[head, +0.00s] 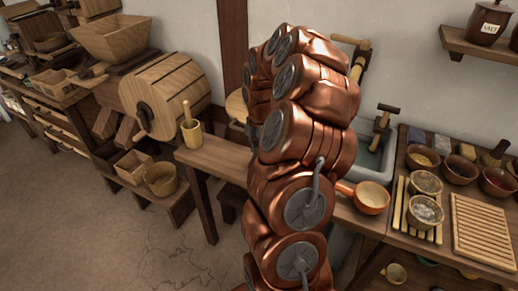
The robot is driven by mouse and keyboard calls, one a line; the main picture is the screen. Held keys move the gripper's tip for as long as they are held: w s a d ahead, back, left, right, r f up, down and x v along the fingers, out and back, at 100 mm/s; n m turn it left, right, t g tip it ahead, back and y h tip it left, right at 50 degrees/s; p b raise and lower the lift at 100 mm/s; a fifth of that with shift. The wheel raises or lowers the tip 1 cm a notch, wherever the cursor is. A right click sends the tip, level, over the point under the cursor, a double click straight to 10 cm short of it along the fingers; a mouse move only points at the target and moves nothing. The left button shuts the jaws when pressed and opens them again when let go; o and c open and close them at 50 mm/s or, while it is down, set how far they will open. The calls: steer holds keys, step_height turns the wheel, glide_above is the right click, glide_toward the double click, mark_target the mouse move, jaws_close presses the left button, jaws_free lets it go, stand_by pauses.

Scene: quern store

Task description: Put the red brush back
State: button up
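I cannot make out a red brush in the head view. My copper-coloured arm fills the middle of the picture and hides part of the bench and basin behind it. My gripper is not visible, so I cannot see whether it holds anything. The only clearly reddish tool-like thing is an orange-red pan (371,197) with a short handle, on the bench just right of my arm.
A wooden bench (217,158) carries a mortar with pestle (191,126). A pale basin (372,158) stands behind my arm. The right table holds bowls (421,158) and a slatted wooden rack (483,230). A barrel (166,93) stands left. Floor (110,240) is clear at lower left.

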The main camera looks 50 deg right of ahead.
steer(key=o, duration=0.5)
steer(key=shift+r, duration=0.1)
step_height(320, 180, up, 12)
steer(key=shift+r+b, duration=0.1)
steer(key=shift+b, duration=0.45)
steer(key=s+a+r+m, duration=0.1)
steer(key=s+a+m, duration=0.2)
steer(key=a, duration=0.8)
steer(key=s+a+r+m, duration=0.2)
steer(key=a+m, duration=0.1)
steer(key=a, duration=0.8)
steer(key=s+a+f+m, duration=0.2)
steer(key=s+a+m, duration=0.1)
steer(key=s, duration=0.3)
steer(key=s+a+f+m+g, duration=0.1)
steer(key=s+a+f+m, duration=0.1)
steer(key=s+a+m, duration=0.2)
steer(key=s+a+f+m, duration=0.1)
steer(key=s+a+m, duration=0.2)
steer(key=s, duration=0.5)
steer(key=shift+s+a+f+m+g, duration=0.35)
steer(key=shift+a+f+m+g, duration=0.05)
